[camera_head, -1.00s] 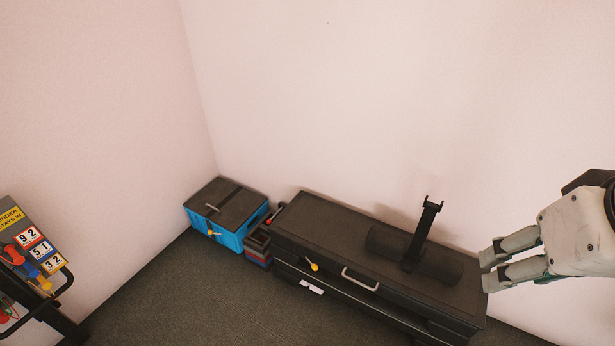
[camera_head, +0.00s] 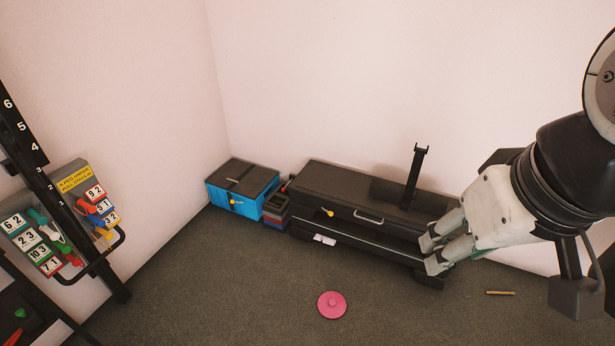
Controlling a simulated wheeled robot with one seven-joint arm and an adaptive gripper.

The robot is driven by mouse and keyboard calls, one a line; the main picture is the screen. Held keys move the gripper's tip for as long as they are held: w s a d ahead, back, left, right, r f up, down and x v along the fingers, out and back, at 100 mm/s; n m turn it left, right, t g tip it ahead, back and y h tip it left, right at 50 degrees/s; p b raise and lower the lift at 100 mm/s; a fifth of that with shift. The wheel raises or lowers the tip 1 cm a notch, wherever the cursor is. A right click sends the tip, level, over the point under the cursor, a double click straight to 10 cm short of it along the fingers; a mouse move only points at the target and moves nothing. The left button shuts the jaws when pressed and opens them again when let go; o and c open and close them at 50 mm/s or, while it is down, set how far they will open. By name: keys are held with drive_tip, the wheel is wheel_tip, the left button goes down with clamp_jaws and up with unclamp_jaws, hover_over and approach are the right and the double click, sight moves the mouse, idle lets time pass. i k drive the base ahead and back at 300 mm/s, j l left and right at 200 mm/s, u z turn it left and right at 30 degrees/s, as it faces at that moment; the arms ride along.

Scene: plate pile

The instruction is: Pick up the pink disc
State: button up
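The pink disc (camera_head: 332,305) lies flat on the dark carpet at the lower middle of the head view, with a small round centre. My gripper (camera_head: 432,254) is at the right, pointing left, up and to the right of the disc in the picture and well apart from it. Its two pale fingers are separated by a narrow gap with nothing seen between them. The fingers cover part of the black cabinet's right end.
A black cabinet (camera_head: 335,187) with a dark stand (camera_head: 415,175) on it sits along the wall. A blue box (camera_head: 240,205) is in the corner. A rack with number cards (camera_head: 40,240) stands at left. A short yellowish stick (camera_head: 500,293) lies at right. Carpet around the disc is clear.

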sight(332, 305)
drive_tip(key=i+j+z, duration=0.1)
drive_tip(key=j, duration=0.25)
drive_tip(key=i+j, duration=0.2)
drive_tip(key=j, duration=0.15)
drive_tip(key=i+j+z, duration=0.15)
drive_tip(key=j, duration=0.2)
drive_tip(key=i+j, duration=0.15)
drive_tip(key=j, duration=0.2)
drive_tip(key=i+j+z, duration=0.15)
drive_tip(key=j, duration=0.2)
drive_tip(key=i+j, duration=0.1)
drive_tip(key=j, duration=0.3)
drive_tip(key=z, duration=0.05)
